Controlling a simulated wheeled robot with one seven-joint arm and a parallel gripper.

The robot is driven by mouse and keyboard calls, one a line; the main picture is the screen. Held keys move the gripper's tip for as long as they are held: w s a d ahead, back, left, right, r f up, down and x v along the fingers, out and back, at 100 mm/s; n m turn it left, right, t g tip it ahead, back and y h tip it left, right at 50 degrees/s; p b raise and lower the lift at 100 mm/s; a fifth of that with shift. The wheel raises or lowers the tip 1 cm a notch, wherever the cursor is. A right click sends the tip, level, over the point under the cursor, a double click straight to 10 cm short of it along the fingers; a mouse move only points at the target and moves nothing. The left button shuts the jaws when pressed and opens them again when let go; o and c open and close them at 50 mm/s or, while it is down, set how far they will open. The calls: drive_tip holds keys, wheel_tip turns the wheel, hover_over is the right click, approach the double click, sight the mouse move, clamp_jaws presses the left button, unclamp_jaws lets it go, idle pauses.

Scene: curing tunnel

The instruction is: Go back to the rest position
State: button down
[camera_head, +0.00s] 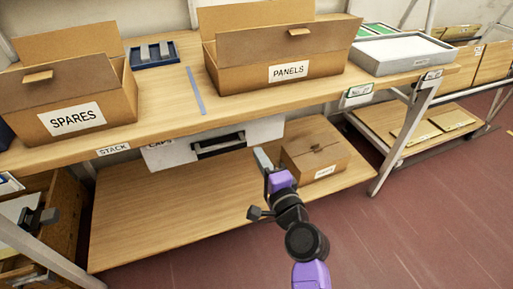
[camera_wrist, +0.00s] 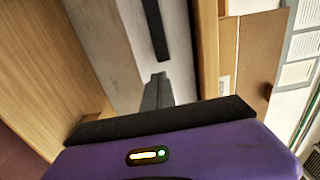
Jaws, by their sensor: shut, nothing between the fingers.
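My gripper (camera_head: 263,160) is at the end of my purple and black arm, in front of the bench and below its top edge. Its fingers are shut with nothing between them; they also show shut in the wrist view (camera_wrist: 157,90). A pale drawer (camera_head: 265,131) with a dark handle (camera_head: 218,145) is under the bench top, just beyond and left of my gripper. In the wrist view the dark handle (camera_wrist: 155,28) lies ahead of the fingertips, with a gap that looks small. The drawer's label is partly hidden by the bench edge.
The bench top (camera_head: 170,110) holds an open SPARES box (camera_head: 100,85), an open PANELS box (camera_head: 235,75), a blue holder (camera_head: 153,55) and a grey tray (camera_head: 400,67). A closed carton (camera_head: 300,160) sits on the lower shelf (camera_head: 150,220), close to my gripper. The red floor (camera_head: 420,230) at right is clear.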

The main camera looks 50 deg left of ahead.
drive_tip(key=v, duration=0.7)
drive_tip(key=shift+d+p, duration=0.35)
drive_tip(key=shift+d, duration=0.05)
